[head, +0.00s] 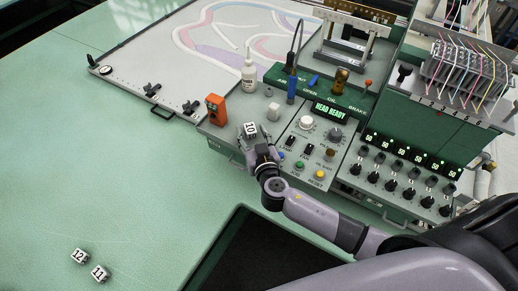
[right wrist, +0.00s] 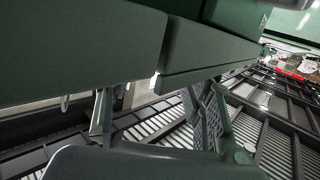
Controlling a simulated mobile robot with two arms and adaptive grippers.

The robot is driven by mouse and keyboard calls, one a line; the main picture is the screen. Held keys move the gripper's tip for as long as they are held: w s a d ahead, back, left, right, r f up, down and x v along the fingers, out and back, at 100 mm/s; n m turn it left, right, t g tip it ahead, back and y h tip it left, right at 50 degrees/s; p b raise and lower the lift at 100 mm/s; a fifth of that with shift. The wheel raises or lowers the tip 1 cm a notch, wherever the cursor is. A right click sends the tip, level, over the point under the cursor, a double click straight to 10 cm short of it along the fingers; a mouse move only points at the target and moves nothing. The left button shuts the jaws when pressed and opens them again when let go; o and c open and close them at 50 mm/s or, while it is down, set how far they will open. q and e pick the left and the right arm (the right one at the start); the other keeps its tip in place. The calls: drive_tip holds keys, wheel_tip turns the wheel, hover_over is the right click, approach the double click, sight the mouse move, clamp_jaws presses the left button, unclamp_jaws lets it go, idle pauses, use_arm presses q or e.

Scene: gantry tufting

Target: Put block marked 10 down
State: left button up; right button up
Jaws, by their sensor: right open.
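The block marked 10 (head: 250,129) is a small white block with a dark number, at the front left part of the grey control panel in the head view. My right gripper (head: 256,146) is open and right at the block, on its near side. The gripper partly hides what is under the block, so I cannot tell whether it rests on the panel. In the right wrist view the two fingers of my right gripper (right wrist: 155,118) stand apart, and the block does not show there. My left gripper is not in view.
Blocks marked 12 (head: 79,256) and 11 (head: 99,273) lie on the green table (head: 90,160). An orange item (head: 215,109), a white bottle (head: 249,75) and panel knobs (head: 306,122) stand close to the gripper. A dark opening (head: 250,255) lies below my arm.

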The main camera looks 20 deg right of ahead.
drive_tip(key=s+a+r+b, duration=0.1)
drive_tip(key=s+b, duration=0.2)
drive_tip(key=s, duration=0.7)
drive_tip(key=shift+s+r, duration=0.2)
drive_tip(key=shift+r, duration=0.1)
